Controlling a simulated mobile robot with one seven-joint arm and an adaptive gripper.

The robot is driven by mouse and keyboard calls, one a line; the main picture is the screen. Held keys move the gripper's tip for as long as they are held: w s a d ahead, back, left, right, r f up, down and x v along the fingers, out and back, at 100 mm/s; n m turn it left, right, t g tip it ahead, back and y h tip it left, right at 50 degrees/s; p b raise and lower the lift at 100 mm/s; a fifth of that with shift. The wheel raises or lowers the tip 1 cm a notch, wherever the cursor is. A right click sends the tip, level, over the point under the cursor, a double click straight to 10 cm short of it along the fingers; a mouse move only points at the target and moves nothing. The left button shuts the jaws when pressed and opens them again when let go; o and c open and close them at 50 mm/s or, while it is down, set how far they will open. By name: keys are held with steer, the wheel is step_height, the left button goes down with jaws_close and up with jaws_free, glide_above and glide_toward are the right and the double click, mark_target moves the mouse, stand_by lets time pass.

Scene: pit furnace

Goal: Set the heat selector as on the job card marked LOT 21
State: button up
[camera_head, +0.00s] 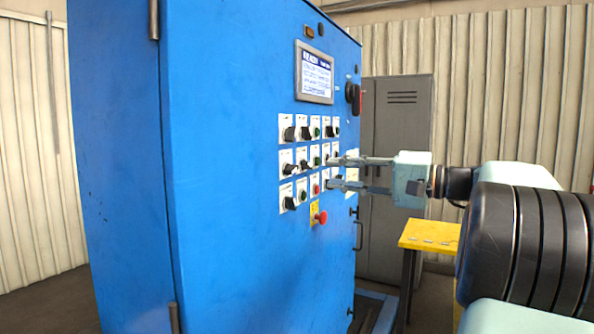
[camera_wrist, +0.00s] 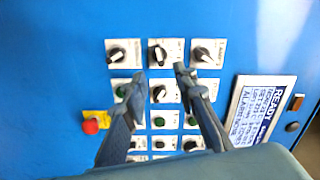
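The blue furnace cabinet (camera_head: 235,150) carries a panel of black selector knobs and coloured buttons on small white plates. Their labels are too small to read, so I cannot tell which one is the heat selector. My gripper (camera_head: 333,173) is at the right part of the panel, open and empty, fingers pointing at it. In the wrist view my gripper (camera_wrist: 161,73) has its fingertips apart, with a black selector (camera_wrist: 157,54) showing just beyond and between them. I cannot tell whether the fingers touch the panel. No job card marked LOT 21 is readable.
A display (camera_head: 314,73) reading READY sits above the knobs; it also shows in the wrist view (camera_wrist: 262,108). A red mushroom button (camera_head: 321,217) is below them. A yellow table (camera_head: 432,235) and a grey locker (camera_head: 400,120) stand at the right.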

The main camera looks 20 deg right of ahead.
mark_target(295, 170)
steer(key=x, duration=0.9)
steer(key=shift+w+a+p, duration=0.15)
steer(key=shift+p, duration=0.15)
steer(key=shift+c, duration=0.2)
jaws_close()
